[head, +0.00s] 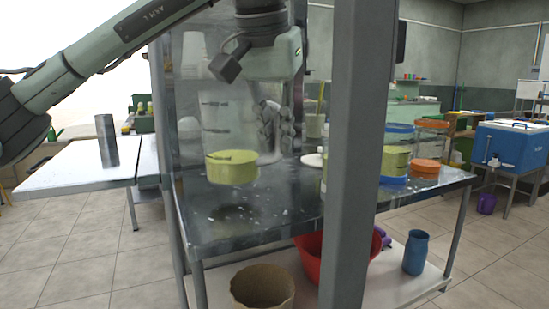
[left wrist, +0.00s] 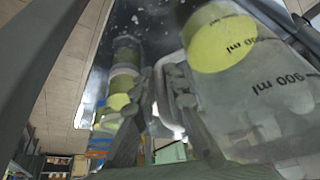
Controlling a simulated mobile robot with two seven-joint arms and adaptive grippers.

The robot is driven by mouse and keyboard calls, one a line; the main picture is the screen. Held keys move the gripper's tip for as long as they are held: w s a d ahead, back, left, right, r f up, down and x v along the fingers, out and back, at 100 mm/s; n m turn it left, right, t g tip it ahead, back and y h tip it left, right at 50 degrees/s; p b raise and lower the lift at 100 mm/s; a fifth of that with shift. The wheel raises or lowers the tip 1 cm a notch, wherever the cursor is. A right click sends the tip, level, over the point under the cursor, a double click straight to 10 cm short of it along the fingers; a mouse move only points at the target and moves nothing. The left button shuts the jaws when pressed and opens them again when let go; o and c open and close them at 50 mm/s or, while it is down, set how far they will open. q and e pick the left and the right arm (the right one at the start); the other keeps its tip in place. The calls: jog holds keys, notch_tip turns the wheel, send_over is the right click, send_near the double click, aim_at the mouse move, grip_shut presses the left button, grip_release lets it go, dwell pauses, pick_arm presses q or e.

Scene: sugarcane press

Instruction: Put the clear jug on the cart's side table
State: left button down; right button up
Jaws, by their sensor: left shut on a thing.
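The clear jug (head: 232,168) has yellow-green liquid in its bottom and dark measuring marks. It hangs upright above the cart's metal counter (head: 285,205), with a dark reflection below it. My left gripper (head: 275,135) is shut on the jug's handle, at the jug's right side. In the left wrist view, the jug (left wrist: 225,45) shows "900 ml" print, and my left gripper's fingers (left wrist: 165,110) close around the handle. A pale side table (head: 75,178) extends from the cart's left side. My right gripper is not in view.
A grey metal cylinder (head: 106,140) stands on the side table, with bare room left of it. A grey post (head: 352,150) crosses the front. Yellow-green and orange containers (head: 425,168) stand on the counter's right. A red bowl (head: 312,258) and brown basket (head: 262,287) sit below.

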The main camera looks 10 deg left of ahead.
pick_arm(q)
notch_tip(320, 180, down, 2)
jog(key=shift+f, duration=0.7)
jog(key=c, duration=1.6)
grip_release()
jog(key=shift+o, duration=0.2)
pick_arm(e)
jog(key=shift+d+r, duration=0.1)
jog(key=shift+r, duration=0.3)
pick_arm(q)
jog(key=v, duration=1.2)
jog(key=shift+p, duration=0.4)
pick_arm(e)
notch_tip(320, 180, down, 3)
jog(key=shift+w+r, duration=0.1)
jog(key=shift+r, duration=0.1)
